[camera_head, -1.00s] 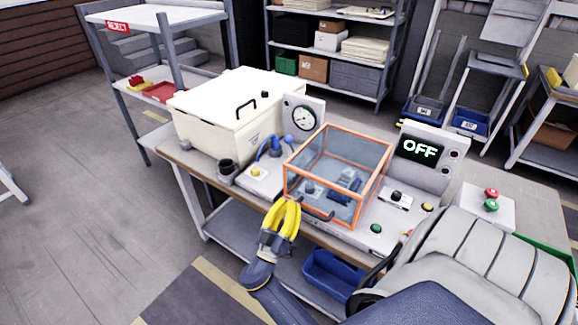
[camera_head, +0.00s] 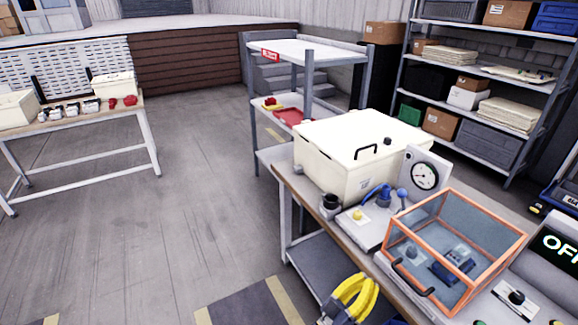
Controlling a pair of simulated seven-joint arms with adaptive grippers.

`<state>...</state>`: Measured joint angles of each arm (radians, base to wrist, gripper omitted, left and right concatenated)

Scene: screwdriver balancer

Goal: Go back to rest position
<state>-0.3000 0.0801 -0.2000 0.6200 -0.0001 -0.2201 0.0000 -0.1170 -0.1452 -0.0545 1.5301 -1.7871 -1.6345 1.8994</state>
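My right gripper (camera_head: 352,297) shows at the bottom edge, right of the middle, with yellow fingers and a dark base that is partly cut off. It is in front of the workbench (camera_head: 318,232), near its front edge. It appears apart from the bench things, and I see nothing held in it. The angle and the cropping do not show whether its fingers are open or shut. My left gripper is out of view.
The bench holds a cream lidded box (camera_head: 335,160), a dial gauge (camera_head: 424,177) and a clear orange-framed case (camera_head: 455,250). A grey rack (camera_head: 310,95) stands behind it. A table with small parts (camera_head: 140,108) is at the left. The floor between is clear.

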